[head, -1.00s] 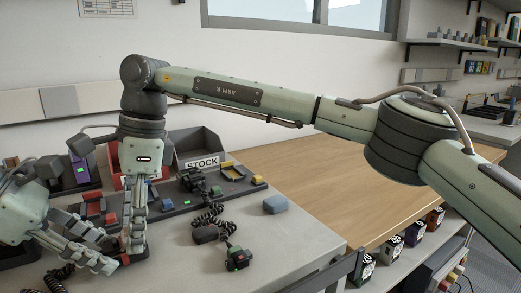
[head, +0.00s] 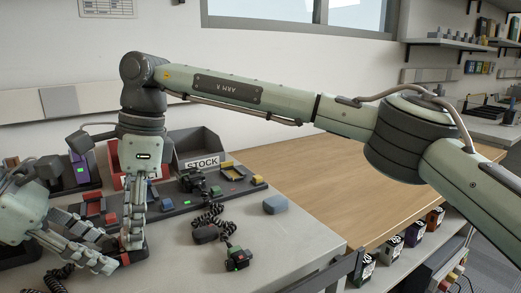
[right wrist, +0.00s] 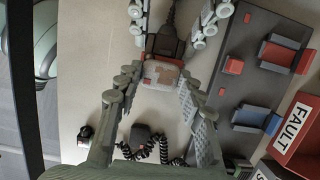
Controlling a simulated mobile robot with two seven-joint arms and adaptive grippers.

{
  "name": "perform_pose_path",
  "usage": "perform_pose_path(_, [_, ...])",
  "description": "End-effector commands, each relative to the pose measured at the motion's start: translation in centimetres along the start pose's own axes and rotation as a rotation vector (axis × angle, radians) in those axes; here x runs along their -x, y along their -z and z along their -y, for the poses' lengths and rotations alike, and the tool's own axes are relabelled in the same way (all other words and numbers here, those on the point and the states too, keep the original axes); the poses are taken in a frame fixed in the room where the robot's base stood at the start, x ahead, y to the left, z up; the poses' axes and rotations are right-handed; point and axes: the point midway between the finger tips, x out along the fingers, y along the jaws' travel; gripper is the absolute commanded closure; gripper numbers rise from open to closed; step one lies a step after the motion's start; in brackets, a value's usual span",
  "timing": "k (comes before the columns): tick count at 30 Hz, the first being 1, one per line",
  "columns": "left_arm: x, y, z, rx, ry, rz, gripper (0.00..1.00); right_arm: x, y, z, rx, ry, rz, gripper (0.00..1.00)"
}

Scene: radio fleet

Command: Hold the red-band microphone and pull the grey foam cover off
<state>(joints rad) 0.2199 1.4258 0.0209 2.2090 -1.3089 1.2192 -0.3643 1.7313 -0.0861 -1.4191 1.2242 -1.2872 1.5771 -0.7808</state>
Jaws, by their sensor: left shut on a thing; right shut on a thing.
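The red-band microphone is a dark body (right wrist: 168,44) with a red band at its lower end in the right wrist view. The grey foam cover (right wrist: 160,76) is on that end, against the band, and looks patchy grey-brown. My left gripper (head: 112,262) comes in low from the left, and its fingers stand on either side of the microphone body, shut on it. My right gripper (head: 133,244) points down from above, its fingers closed on the sides of the cover. In the head view the fingers hide most of the microphone and cover.
The STOCK bin (head: 202,163) and red FAULT bin (right wrist: 290,150) stand behind. A dark tray (right wrist: 232,100) holds coloured parts.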

Motion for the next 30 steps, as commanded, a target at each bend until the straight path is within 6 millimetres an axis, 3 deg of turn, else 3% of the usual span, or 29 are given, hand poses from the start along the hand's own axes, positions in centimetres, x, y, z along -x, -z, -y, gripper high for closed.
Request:
perform_pose_path(23, [0.0, 0.0, 0.0, 0.0, 0.001, 0.0, 0.76, 1.8, -0.5, 0.0, 0.0, 0.0, 0.0, 0.92])
perform_pose_path(24, [0.0, 0.0, 0.0, 0.0, 0.001, 0.0, 0.54, 1.8, -0.5, 0.0, 0.0, 0.0, 0.0, 0.92])
perform_pose_path(30, [0.0, 0.0, 0.0, 0.0, 0.001, 0.0, 0.33, 1.8, -0.5, 0.0, 0.0, 0.0, 0.0, 0.92])
